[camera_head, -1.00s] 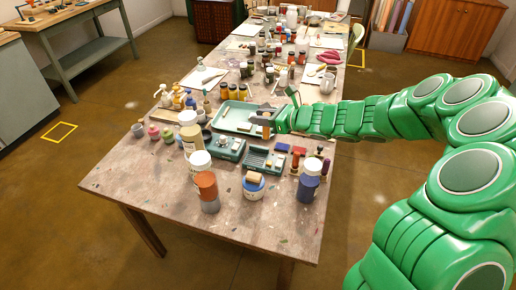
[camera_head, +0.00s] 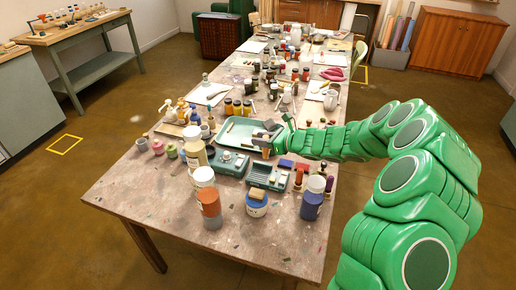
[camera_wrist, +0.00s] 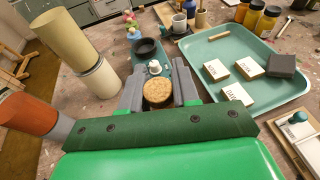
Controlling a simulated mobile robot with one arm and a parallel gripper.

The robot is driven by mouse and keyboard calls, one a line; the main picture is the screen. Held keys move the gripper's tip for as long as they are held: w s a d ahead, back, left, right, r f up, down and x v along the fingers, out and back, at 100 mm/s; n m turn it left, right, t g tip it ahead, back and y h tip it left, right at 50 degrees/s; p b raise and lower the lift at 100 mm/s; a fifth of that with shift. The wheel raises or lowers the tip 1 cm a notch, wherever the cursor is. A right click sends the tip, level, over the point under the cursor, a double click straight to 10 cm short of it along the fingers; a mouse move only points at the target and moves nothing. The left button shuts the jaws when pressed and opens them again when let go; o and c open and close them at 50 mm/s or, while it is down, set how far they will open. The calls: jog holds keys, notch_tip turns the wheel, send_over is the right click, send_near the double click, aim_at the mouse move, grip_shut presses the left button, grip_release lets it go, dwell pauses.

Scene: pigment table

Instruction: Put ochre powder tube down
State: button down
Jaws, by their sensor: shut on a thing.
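My gripper (camera_head: 270,140) is shut on the ochre powder tube (camera_head: 266,153), which shows small and partly hidden in the head view. In the wrist view my gripper (camera_wrist: 158,90) has one grey finger on each side of the tube's round, cork-like top (camera_wrist: 157,92). The tube's body is mostly hidden below that top. The tube is by the front right corner of the teal tray (camera_head: 225,142), close to a teal scale (camera_head: 228,162). I cannot tell whether its base touches the table.
In the wrist view the tray (camera_wrist: 207,92) holds labelled blocks. A cream and white canister stack (camera_wrist: 75,50) and an orange-topped tube (camera_wrist: 30,115) stand at left. A second teal device (camera_head: 268,176) and a blue jar (camera_head: 311,205) stand nearer the front. The table's front left is bare.

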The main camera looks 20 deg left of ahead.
jog(key=shift+w+a+f, duration=0.6)
jog(key=shift+w+f, duration=0.45)
jog(key=shift+f, duration=0.65)
jog(key=shift+w+a+f, duration=0.6)
jog(key=shift+w+f, duration=0.45)
jog(key=shift+f, duration=0.6)
jog(key=shift+w+a+f, duration=0.6)
jog(key=shift+w+f, duration=0.45)
jog(key=shift+f, duration=0.65)
jog(key=shift+f, duration=0.1)
jog(key=c, duration=0.8)
grip_release()
jog(key=shift+d+r, duration=0.2)
jog(key=shift+d, duration=0.15)
jog(key=v, duration=1.1)
jog(key=shift+s+d, duration=0.1)
jog(key=shift+d, duration=0.1)
